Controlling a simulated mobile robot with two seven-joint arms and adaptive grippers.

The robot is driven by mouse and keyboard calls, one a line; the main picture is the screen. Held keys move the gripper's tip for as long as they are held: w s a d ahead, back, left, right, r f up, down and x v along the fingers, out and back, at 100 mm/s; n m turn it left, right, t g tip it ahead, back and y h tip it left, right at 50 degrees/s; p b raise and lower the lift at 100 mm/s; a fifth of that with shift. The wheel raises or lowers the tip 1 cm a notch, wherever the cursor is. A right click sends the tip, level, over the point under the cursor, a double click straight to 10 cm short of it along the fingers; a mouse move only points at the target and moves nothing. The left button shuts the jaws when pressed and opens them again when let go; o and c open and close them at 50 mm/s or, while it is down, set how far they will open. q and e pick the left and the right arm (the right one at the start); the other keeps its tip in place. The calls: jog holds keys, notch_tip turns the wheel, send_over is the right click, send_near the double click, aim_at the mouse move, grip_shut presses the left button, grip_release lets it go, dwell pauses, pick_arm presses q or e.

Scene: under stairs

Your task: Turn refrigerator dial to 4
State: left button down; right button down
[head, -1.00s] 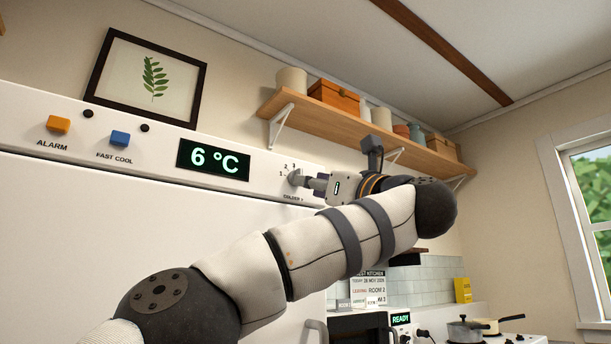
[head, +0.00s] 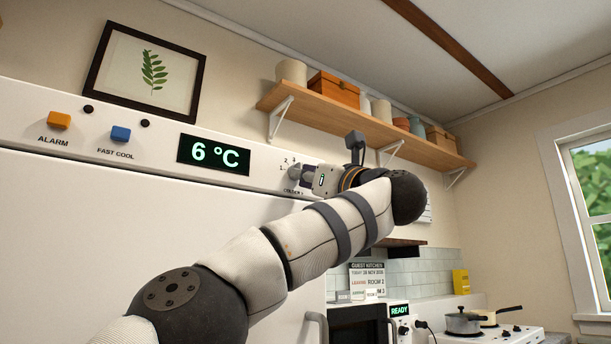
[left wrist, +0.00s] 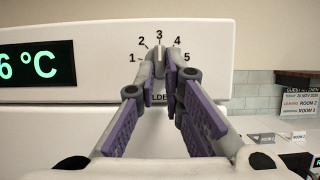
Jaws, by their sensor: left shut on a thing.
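The refrigerator dial (left wrist: 158,66) is a pale knob on the white panel, ringed by the numbers 1 to 5. Its upright ridge shows between my fingertips, roughly below the 3; the fingers hide its sides. My left gripper (left wrist: 161,72) is shut on the dial, one finger on each side. In the head view my left gripper (head: 302,175) reaches the panel from the right and covers most of the dial and its numbers. The display (head: 213,155) reads 6 °C in green. My right gripper is not in view.
Left of the display are the orange ALARM button (head: 59,121) and blue FAST COOL button (head: 121,134). A wooden shelf (head: 365,127) with boxes and jars hangs above my wrist. A microwave (head: 358,325) and pots (head: 464,323) stand at the lower right.

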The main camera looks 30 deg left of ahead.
pick_arm(q)
jog(key=shift+s+a+r+m+t+h+p, duration=0.15)
jog(key=shift+m+t+h, duration=0.5)
jog(key=shift+m, duration=1.15)
jog(key=shift+s+a+r+m+t+h+p, duration=0.1)
jog(key=shift+s+m+t+h+p, duration=0.4)
jog(key=shift+m, duration=1.3)
jog(key=shift+a+r+m+t+h, duration=0.15)
jog(key=shift+m+t+h, duration=0.65)
jog(key=shift+m, duration=1)
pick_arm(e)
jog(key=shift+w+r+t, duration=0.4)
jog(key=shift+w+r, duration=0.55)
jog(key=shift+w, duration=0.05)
pick_arm(q)
jog(key=shift+d, duration=0.1)
jog(key=c, duration=1.7)
grip_release()
jog(key=v, duration=1.2)
jog(key=shift+f, duration=0.3)
jog(key=shift+w+m, duration=0.15)
jog(key=shift+m, duration=0.15)
